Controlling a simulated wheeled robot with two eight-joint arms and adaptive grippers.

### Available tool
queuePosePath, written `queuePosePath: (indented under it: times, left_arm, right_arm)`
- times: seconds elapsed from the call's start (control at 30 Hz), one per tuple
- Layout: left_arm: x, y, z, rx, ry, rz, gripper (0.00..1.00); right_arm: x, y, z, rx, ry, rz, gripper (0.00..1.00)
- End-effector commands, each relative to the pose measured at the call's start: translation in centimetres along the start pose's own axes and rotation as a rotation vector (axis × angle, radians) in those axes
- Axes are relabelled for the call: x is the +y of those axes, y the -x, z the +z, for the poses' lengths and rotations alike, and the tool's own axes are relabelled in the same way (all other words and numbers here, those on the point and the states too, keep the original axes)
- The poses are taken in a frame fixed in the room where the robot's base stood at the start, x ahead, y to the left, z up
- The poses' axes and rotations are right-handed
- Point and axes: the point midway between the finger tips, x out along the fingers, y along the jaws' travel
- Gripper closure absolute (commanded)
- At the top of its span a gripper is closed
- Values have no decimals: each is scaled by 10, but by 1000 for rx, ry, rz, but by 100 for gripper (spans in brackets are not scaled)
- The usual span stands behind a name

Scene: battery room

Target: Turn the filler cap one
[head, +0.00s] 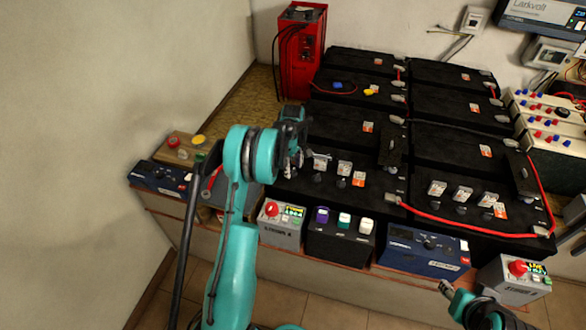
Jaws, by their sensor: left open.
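Dark filler caps with small white tags stand in a row on the front left black battery (375,195). One filler cap (342,182) shows just right of my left gripper, and another tagged cap (319,176) is closer to it. I cannot read which is cap one, and the gripper may hide part of the row. My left gripper (291,168) is open and points down over the left end of this battery. I cannot tell whether it touches anything. My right gripper (447,289) is low at the right, in front of the bench; its jaw opening is unclear.
More batteries fill the bench behind, joined by red cables (470,223). A red cabinet (302,55) stands at the back left. Along the front are a grey box with a red button (281,222), a black box with coloured knobs (342,238) and a blue charger (424,250).

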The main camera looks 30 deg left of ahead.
Motion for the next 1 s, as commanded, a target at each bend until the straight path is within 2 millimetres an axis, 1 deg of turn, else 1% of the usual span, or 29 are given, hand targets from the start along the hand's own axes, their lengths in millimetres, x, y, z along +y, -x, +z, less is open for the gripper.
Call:
queuePosePath:
  times: [0.13, 0.17, 0.2, 0.27, 0.3, 0.33, 0.67, 0.87, 1.0]
  left_arm:
    - [0, 1, 0, 0, 0, 0, 52]
    - [0, 1, 0, 0, 0, 0, 57]
    - [0, 1, 0, 0, 0, 0, 68]
    - [0, 1, 0, 0, 0, 0, 83]
    - [0, 1, 0, 0, 0, 0, 94]
    - [0, 1, 0, 0, 0, 0, 100]
    - [0, 1, 0, 0, -24, 0, 100]
    - [0, 1, 0, 0, -112, 0, 100]
    - [0, 1, 0, 0, -217, 0, 100]
  right_arm:
    - [0, 1, -1, 0, 0, 0, 60]
    - [0, 1, -1, 0, 0, 0, 60]
    - [0, 1, -1, 0, 0, 0, 60]
    - [0, 1, -1, 0, 0, 0, 60]
    - [0, 1, -1, 0, 0, 0, 60]
    - [0, 1, -1, 0, 0, 0, 60]
    - [0, 1, -1, 0, 0, 0, 60]
    - [0, 1, -1, 0, 0, 0, 60]
    - [0, 2, -1, 0, 0, 0, 60]
